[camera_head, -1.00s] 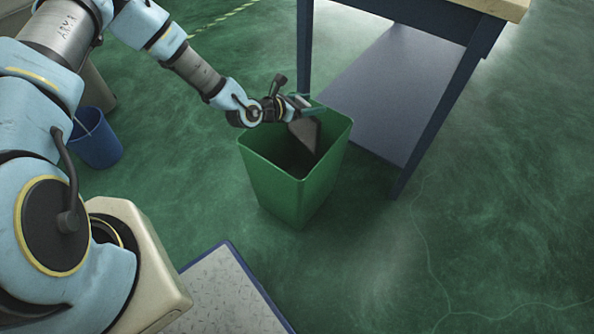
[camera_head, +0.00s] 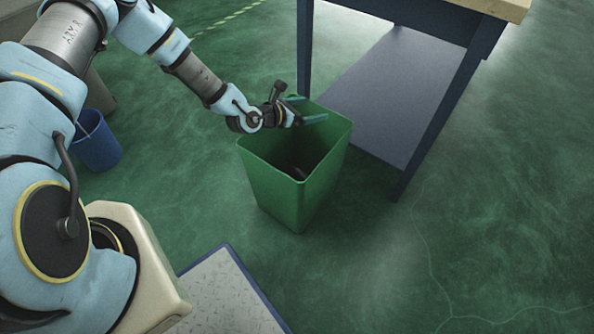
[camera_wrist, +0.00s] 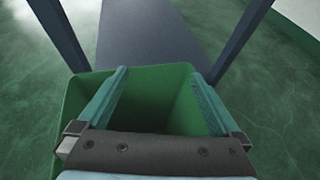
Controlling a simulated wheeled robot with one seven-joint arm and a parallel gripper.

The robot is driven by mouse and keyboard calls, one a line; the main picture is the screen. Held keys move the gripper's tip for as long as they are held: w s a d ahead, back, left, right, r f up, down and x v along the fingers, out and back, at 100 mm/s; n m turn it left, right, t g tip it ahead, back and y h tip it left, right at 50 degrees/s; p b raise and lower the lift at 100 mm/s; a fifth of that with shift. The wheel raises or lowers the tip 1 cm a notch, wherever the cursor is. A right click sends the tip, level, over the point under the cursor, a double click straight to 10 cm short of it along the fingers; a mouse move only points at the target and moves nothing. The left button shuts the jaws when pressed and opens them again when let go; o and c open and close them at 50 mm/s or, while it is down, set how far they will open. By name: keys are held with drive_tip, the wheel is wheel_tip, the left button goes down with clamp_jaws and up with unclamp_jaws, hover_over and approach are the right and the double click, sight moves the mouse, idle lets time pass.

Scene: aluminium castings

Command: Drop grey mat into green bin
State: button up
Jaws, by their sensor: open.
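The green bin (camera_head: 277,190) stands upright on the floor in the head view, and its rim and inner walls also show in the wrist view (camera_wrist: 178,78). In the wrist view my gripper (camera_wrist: 160,74) is also open and empty above the bin. A dark shape (camera_head: 297,171) shows low inside the bin and looks like the grey mat, mostly hidden by the near walls and shadow.
A workbench with dark blue legs (camera_head: 440,115) and a low grey-blue shelf (camera_head: 385,90) stands just behind and right of the bin. A blue bucket (camera_head: 97,145) is at the left. A blue-edged grey plate (camera_head: 225,295) lies in front. Floor at the right is clear.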

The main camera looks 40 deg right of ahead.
drive_tip(key=v, duration=1)
drive_tip(key=shift+a, duration=0.35)
drive_tip(key=shift+r, duration=0.1)
